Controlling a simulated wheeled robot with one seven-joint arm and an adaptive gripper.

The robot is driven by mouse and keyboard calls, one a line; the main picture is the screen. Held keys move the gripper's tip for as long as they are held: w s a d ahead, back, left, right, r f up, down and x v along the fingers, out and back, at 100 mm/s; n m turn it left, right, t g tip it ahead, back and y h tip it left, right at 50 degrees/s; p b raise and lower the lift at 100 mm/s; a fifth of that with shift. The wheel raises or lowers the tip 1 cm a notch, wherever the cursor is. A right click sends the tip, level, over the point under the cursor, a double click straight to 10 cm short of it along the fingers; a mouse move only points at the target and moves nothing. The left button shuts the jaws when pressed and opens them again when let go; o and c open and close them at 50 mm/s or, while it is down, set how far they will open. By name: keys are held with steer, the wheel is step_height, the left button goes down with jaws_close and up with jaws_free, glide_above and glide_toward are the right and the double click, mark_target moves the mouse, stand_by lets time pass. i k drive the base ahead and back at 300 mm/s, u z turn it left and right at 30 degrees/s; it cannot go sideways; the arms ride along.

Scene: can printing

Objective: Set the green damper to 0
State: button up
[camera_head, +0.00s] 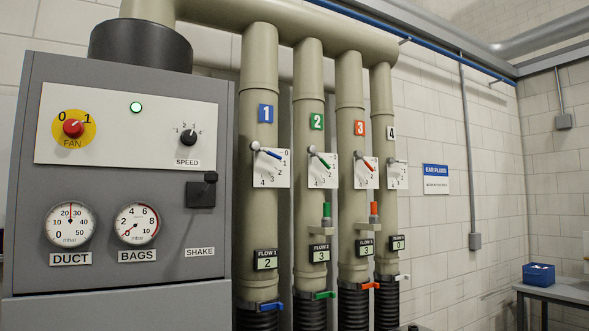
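The green damper lever (319,158) is on the second beige pipe, below a green label "2" (317,122). It slants down to the right across a white scale plate (322,176), whose numbers run up to 4 at the lower left. Its exact mark is too small to read surely. The "FLOW 2" display (319,254) on the same pipe appears to read 3. A green-marked part (326,211) and a green clamp handle (324,295) are lower on that pipe. My gripper is not in view.
Blue (267,152), orange (370,164) and grey (396,161) dampers are on the neighbouring pipes, close by. A grey control cabinet (120,188) stands at left. A blue box (538,274) sits on a bench (555,291) at right.

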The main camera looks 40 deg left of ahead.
mark_target(311, 150)
steer(key=u, duration=0.7)
steer(key=i, duration=0.65)
steer(key=u, duration=0.8)
